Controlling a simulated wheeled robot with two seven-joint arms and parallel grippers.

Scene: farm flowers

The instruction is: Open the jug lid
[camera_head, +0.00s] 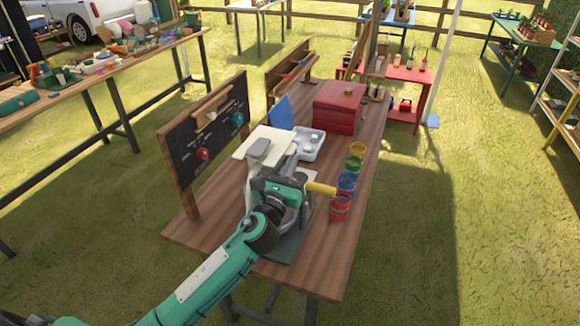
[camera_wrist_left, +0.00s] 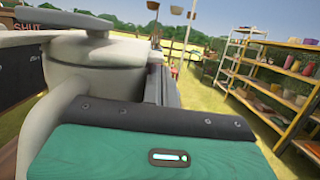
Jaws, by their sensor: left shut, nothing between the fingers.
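The jug (camera_head: 254,184) is pale cream and stands near the front of the wooden table, partly hidden behind my left arm. Its flat cream top (camera_head: 249,143) carries a grey piece. In the left wrist view the rounded jug body (camera_wrist_left: 105,72) fills the left side, with a wide flat top (camera_wrist_left: 40,50) over it. My left gripper (camera_head: 289,172) is close against the jug's right side, below the top. It is shut and empty; its fingertips are hard to make out. I cannot tell whether it touches the jug. My right gripper is out of view.
A blackboard (camera_head: 185,150) with red and blue knobs stands left of the jug. A yellow cylinder (camera_head: 320,188) and several coloured cups (camera_head: 347,181) are to the right. A white tray (camera_head: 311,147) and red box (camera_head: 336,111) stand behind. The table's right edge is near the cups.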

